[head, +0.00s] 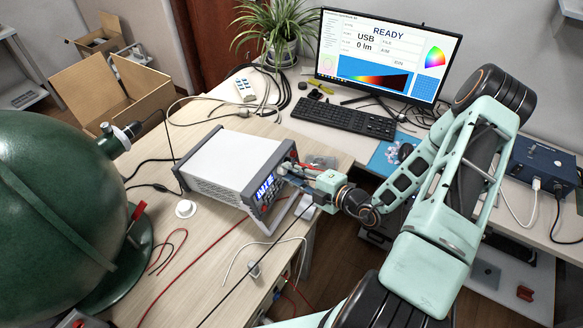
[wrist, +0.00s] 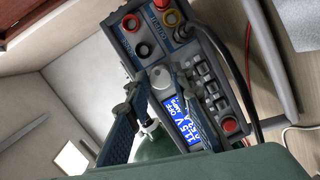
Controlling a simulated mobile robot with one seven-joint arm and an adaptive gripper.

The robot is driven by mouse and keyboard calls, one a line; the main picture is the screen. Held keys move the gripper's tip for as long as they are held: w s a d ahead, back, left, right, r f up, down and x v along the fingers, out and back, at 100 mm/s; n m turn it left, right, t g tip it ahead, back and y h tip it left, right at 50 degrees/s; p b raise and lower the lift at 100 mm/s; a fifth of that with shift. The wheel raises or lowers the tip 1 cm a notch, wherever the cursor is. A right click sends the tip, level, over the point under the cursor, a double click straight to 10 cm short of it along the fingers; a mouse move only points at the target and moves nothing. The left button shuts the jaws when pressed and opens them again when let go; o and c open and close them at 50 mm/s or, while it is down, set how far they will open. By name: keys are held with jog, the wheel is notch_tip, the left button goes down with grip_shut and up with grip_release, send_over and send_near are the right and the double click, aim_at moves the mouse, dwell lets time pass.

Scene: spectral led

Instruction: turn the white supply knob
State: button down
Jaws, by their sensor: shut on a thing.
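The white supply (head: 222,160) stands on the wooden desk, its dark front panel facing my arm. In the wrist view its front panel (wrist: 222,62) appears tilted, with a lit blue display (wrist: 182,128), a block of buttons and colored terminals. The pale round knob (wrist: 163,78) sits between my fingertips. My gripper (wrist: 162,88) is shut on the knob, one finger on each side. In the head view my gripper (head: 292,174) is at the supply's front panel, and the knob is hidden there. The knob's exact angle cannot be told.
Red and black leads (head: 232,240) cross the desk in front of the supply. A large green sphere (head: 55,220) stands at the left. A keyboard (head: 343,118) and a monitor (head: 385,55) reading READY are behind. A blue box (head: 542,166) is at the right.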

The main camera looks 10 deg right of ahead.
jog(key=shift+m+p, duration=0.4)
jog(key=shift+m, duration=0.2)
jog(key=c, duration=1.7)
grip_release()
jog(key=v, duration=1.2)
jog(key=shift+r, duration=0.2)
